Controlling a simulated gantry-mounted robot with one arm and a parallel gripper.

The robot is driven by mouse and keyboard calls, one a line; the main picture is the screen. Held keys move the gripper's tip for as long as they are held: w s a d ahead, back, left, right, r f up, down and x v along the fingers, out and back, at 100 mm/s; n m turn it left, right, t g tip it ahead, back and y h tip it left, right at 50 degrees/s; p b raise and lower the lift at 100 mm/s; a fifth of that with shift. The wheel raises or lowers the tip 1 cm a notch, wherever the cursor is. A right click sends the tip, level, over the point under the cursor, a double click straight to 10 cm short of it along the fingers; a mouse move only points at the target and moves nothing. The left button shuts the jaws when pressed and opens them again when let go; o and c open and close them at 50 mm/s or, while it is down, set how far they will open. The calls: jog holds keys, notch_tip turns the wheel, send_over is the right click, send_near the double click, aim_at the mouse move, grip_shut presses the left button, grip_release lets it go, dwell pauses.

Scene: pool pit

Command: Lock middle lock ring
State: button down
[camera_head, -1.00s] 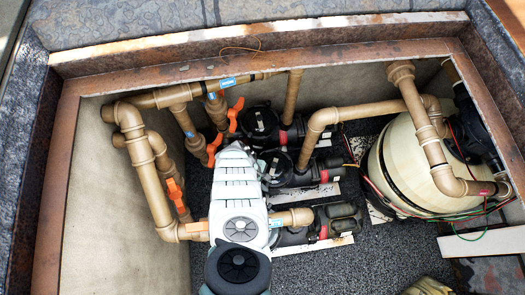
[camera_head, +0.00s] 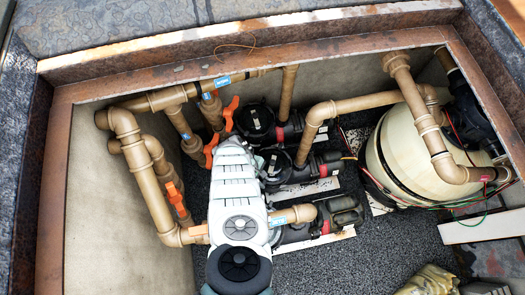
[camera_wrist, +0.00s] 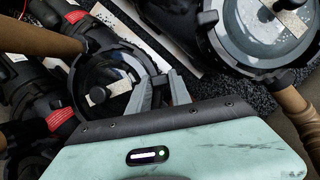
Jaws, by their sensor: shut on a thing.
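The middle lock ring (camera_head: 273,166) is a black ring round the lid of the middle pump, largely hidden behind my arm in the head view. In the wrist view the ring (camera_wrist: 108,84) circles a dark clear lid with a light label. My gripper (camera_wrist: 160,84) is at the ring's near right edge. Its two grey fingers are shut on a small black tab of the ring, mostly hidden between them. In the head view my arm covers the fingertips.
Another black lock ring (camera_wrist: 212,45) with a clear lid is close at right in the wrist view. Tan pipes (camera_head: 345,108) and orange valve handles (camera_head: 210,150) crowd round the pumps. A cream tank (camera_head: 395,160) stands at right. Dark gravel floor (camera_head: 365,265) is open in front.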

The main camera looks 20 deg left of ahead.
jog(key=c, duration=1.2)
grip_release()
jog(key=shift+a+r, duration=0.1)
jog(key=p+v, duration=0.6)
jog(key=v, duration=0.4)
jog(key=shift+r, duration=0.3)
